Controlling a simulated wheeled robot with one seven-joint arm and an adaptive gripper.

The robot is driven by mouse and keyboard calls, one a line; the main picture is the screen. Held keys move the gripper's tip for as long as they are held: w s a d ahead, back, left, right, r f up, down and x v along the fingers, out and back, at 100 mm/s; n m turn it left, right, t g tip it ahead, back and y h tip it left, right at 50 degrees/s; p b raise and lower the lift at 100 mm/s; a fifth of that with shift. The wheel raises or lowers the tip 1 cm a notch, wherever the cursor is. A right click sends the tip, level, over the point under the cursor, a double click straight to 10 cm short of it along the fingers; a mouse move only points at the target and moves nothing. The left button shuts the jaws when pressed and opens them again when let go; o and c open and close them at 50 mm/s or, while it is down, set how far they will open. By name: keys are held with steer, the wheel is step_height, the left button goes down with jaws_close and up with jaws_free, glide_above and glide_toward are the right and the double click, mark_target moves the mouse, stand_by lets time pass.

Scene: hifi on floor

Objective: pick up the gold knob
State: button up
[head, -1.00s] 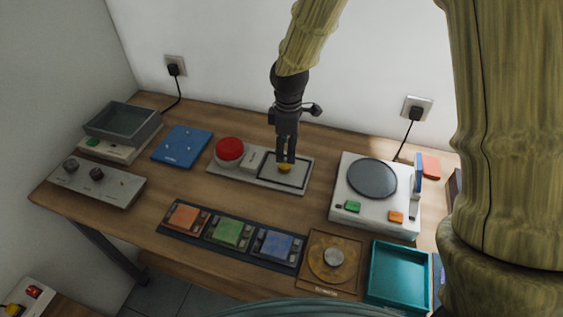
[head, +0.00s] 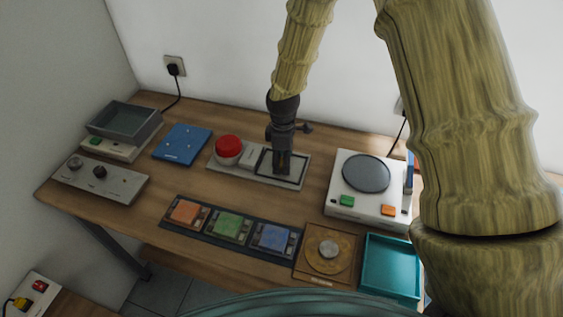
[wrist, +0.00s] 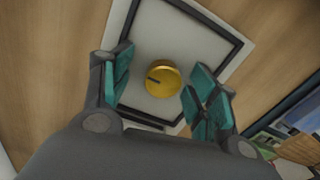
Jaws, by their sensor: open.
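The gold knob (wrist: 163,79) is a short round cylinder with a dark pointer line. It sits inside the black square frame on the grey panel (wrist: 195,55). In the wrist view my gripper (wrist: 158,88) is open, with one teal-padded finger on each side of the knob and a gap on both sides. In the head view my gripper (head: 282,171) points down at the framed part of the panel (head: 228,172) and hides most of the knob. I cannot tell exactly how far down the fingertips reach beside it.
A red button (head: 228,147) stands left on the same panel. A white device with a round grey plate (head: 366,173) is to the right. Coloured modules (head: 230,226) lie in front, with a teal tray (head: 390,268) at front right. A blue board (head: 182,144) is at left.

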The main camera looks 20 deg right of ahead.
steer(key=shift+s+r, duration=0.3)
steer(key=shift+c, duration=0.4)
steer(key=shift+w+f, duration=0.15)
steer(key=c, duration=0.8)
steer(key=shift+c, duration=0.5)
steer(key=shift+r, duration=0.2)
